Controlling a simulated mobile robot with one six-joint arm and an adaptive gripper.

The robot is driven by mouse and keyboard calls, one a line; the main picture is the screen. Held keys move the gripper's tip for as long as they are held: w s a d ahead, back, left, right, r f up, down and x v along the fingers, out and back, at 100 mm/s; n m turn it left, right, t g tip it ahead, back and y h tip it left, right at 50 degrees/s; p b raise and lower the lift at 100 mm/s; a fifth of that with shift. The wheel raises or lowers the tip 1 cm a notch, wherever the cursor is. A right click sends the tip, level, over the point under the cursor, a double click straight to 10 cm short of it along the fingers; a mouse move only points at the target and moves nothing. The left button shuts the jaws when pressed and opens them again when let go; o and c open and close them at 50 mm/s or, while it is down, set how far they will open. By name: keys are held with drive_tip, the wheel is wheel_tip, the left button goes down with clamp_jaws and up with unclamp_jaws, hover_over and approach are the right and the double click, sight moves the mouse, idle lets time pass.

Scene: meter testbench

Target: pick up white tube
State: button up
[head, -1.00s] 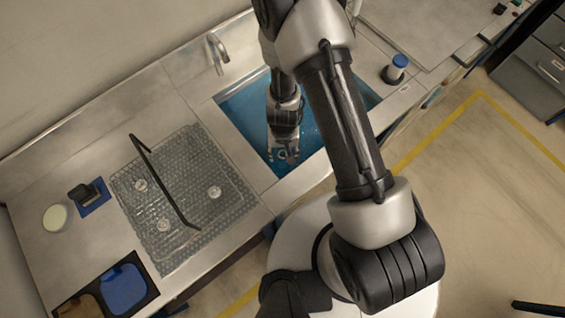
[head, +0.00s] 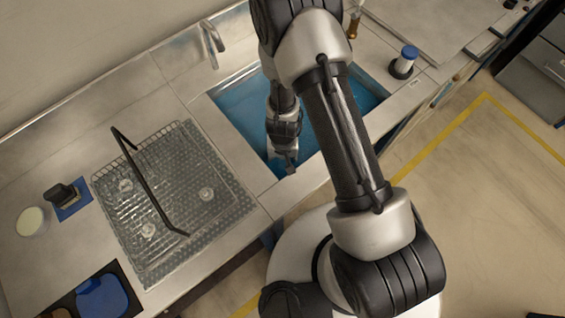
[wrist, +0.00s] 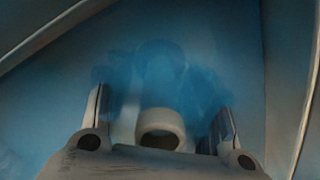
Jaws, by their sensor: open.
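The white tube (wrist: 162,128) shows in the wrist view, with its round open end facing the camera and a hollow inside. It lies between the two fingers of my gripper (wrist: 161,102), with a gap on both sides. My gripper is open, and the fingers do not appear to touch the tube. In the head view my gripper (head: 286,164) is low in the blue sink (head: 230,105), near its front edge. I cannot make out the tube in the head view. The far part of the tube is blurred in the blue water.
A wire rack (head: 165,195) with a black handle stands left of the sink. A faucet (head: 212,42) is behind it. The sink walls are close around my gripper.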

drive_tip(key=shift+r, duration=0.1)
clamp_jaws()
idle(0.5)
